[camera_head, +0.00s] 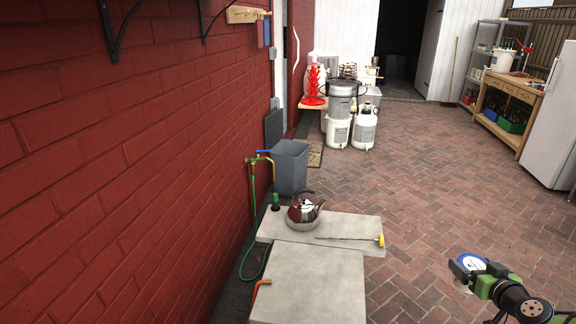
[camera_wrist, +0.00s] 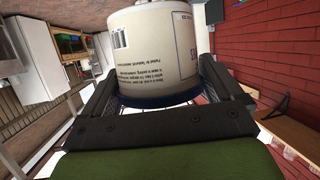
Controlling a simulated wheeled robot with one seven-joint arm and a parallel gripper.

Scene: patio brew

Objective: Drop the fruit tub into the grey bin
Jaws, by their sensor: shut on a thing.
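The grey bin (camera_head: 288,167) stands upright by the red brick wall, left of the picture's middle in the head view, with its open top showing. My gripper (camera_head: 465,268) is at the lower right of the head view, apart from the bin and nearer to me. It is shut on the fruit tub, whose blue-and-white end (camera_head: 472,262) shows there. In the wrist view the tub (camera_wrist: 158,55) is white with printed text, a barcode and a dark blue rim, held between the two black fingers (camera_wrist: 160,95). The tub's far end is cut off by the picture's top edge.
A tap with a green hose (camera_head: 252,205) is on the wall. White buckets (camera_head: 338,131) stand behind. Brick paving (camera_head: 430,180) is clear at right.

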